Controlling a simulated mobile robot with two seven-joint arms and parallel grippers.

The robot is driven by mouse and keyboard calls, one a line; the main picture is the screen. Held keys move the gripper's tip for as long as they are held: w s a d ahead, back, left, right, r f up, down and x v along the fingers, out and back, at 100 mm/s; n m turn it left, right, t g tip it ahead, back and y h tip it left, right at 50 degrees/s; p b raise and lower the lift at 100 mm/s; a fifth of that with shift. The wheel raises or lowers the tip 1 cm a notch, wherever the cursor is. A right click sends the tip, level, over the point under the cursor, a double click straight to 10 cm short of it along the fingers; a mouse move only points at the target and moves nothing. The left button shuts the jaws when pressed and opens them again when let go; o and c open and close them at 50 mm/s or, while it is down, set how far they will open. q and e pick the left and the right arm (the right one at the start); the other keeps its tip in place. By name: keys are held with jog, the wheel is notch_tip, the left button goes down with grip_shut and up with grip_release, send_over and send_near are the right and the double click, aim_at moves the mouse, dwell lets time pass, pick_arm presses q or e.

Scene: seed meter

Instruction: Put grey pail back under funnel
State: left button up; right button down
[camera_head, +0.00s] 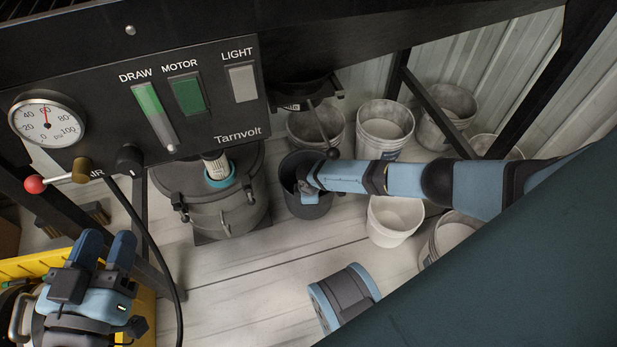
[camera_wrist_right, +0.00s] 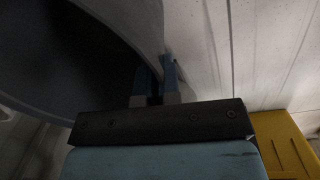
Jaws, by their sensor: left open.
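The dark grey pail (camera_head: 291,172) stands upright on the floor, just right of the metal drum. My right gripper (camera_head: 308,190) is at its right rim. In the right wrist view the fingers (camera_wrist_right: 158,88) are close together on the wall of the pail (camera_wrist_right: 135,22), which shows large with a dark inside. A dark chute (camera_head: 298,88), perhaps the funnel, hangs under the machine, above and behind the pail; its mouth is not clear. I cannot tell whether the pail is straight below it. My left gripper (camera_head: 104,250) is open and empty at the lower left.
Several white buckets (camera_head: 395,218) stand behind and right of the pail. The metal drum (camera_head: 222,205) is close on its left. A lever with a black ball (camera_head: 333,153) hangs over the pail's right side. A yellow crate (camera_head: 30,265) is below left.

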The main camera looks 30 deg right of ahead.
jog(key=shift+f, duration=0.85)
pick_arm(q)
jog(key=m+b, duration=0.1)
jog(key=w+a+m+t+b, duration=0.1)
jog(key=shift+w+r+h+b, duration=0.2)
jog(key=shift+r+h+b, duration=0.1)
jog(key=shift+h, duration=0.1)
pick_arm(e)
notch_tip(320, 180, down, 3)
jog(key=shift+w+f, duration=0.1)
pick_arm(q)
jog(key=shift+f, duration=0.1)
pick_arm(e)
jog(key=shift+f, duration=0.1)
jog(key=c, duration=1.7)
grip_release()
pick_arm(q)
jog(key=shift+d, duration=0.1)
pick_arm(e)
jog(key=o, duration=0.4)
jog(key=shift+c, duration=0.2)
